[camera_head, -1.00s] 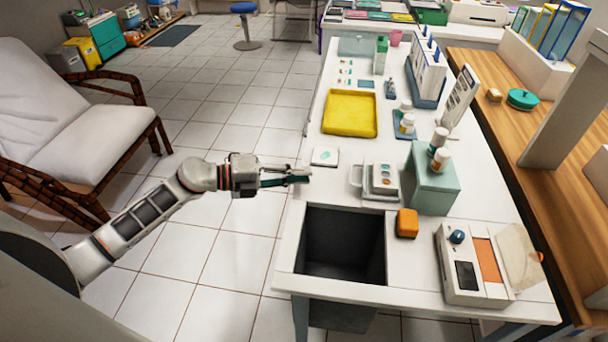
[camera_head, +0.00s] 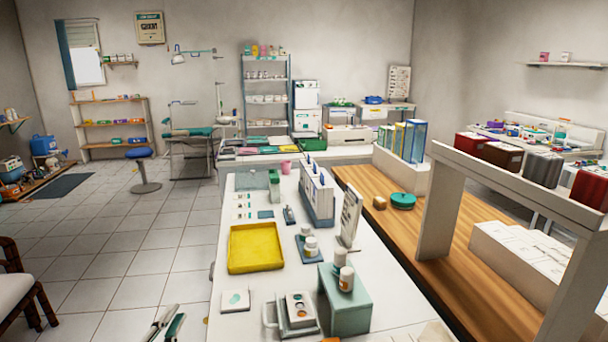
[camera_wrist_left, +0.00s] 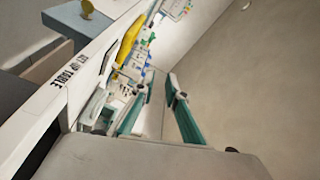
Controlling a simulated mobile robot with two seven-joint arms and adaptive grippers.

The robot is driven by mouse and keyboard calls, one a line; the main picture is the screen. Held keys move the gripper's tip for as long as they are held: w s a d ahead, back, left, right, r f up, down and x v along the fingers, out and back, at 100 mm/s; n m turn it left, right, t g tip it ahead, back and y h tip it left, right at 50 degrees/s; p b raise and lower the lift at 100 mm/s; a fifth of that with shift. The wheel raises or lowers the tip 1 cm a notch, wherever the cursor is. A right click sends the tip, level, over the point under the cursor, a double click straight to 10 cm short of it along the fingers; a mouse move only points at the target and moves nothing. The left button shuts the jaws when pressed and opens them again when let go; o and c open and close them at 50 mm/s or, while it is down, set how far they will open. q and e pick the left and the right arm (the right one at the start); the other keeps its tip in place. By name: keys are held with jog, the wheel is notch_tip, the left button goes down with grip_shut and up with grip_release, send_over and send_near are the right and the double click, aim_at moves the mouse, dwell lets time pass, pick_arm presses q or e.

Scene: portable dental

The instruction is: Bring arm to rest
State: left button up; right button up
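My left gripper (camera_head: 170,322) shows at the bottom edge of the head view, left of the white table (camera_head: 229,298) and over the tiled floor. Its two green-and-grey fingers also show in the left wrist view (camera_wrist_left: 160,82). They stand apart with nothing between them, so it is open and empty. The rest of my left arm is out of the head view. My right gripper is in neither view.
A wooden-armed chair (camera_head: 16,284) stands at left.

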pick_arm(q)
jog(key=s+a+f+n+g+y, duration=0.35)
jog(key=s+f+g, duration=0.3)
jog(key=s, duration=0.55)
jog(key=s+a+f+n+g+y, duration=0.4)
jog(key=s+f, duration=0.4)
jog(key=s, duration=0.4)
jog(key=w+d+f+n+t+h, duration=0.1)
jog(key=d+f+n+t+h, duration=0.1)
jog(key=d+f+h, duration=0.6)
jog(key=d+f+n, duration=0.1)
jog(key=d+f, duration=0.5)
jog(key=d, duration=0.1)
jog(key=shift+d, duration=0.35)
jog(key=shift+t, duration=0.25)
